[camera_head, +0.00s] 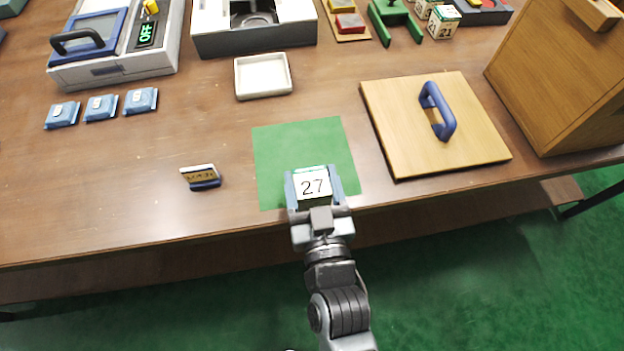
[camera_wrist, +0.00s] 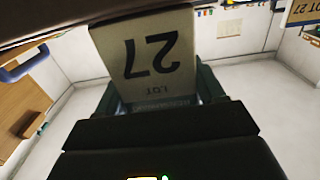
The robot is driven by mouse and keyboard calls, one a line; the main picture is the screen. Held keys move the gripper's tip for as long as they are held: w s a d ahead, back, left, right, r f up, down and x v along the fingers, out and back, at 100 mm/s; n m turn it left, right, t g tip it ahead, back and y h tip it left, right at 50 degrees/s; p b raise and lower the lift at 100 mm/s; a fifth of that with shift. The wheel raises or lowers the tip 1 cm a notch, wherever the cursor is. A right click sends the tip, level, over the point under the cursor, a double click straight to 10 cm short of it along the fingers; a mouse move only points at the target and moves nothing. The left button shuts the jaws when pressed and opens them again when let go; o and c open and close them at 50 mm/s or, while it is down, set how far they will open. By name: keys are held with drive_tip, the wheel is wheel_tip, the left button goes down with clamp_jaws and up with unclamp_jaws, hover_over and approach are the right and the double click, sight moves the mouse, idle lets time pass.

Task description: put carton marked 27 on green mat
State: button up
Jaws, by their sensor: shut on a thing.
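The carton marked 27 (camera_head: 313,184) is a small white-topped box held between the fingers of my gripper (camera_head: 315,188). In the wrist view the carton (camera_wrist: 150,58) shows its number upside down, between the fingers. The green mat (camera_head: 300,145) lies flat on the table near its front edge. In the head view the carton overlaps the mat's front part. I cannot tell whether the carton touches the mat or is above it. The carton's underside is hidden.
A wooden board with a blue handle (camera_head: 437,125) lies right of the mat. A small sign (camera_head: 202,177) stands to the left. A white tray (camera_head: 263,77) is behind the mat. Other cartons (camera_head: 443,20) stand at the back right. A wooden box (camera_head: 565,75) is far right.

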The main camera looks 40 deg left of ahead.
drive_tip(key=o, duration=1.6)
drive_tip(key=shift+f, duration=0.1)
drive_tip(key=shift+r, duration=0.2)
drive_tip(key=b+v, duration=0.2)
drive_tip(key=v, duration=1)
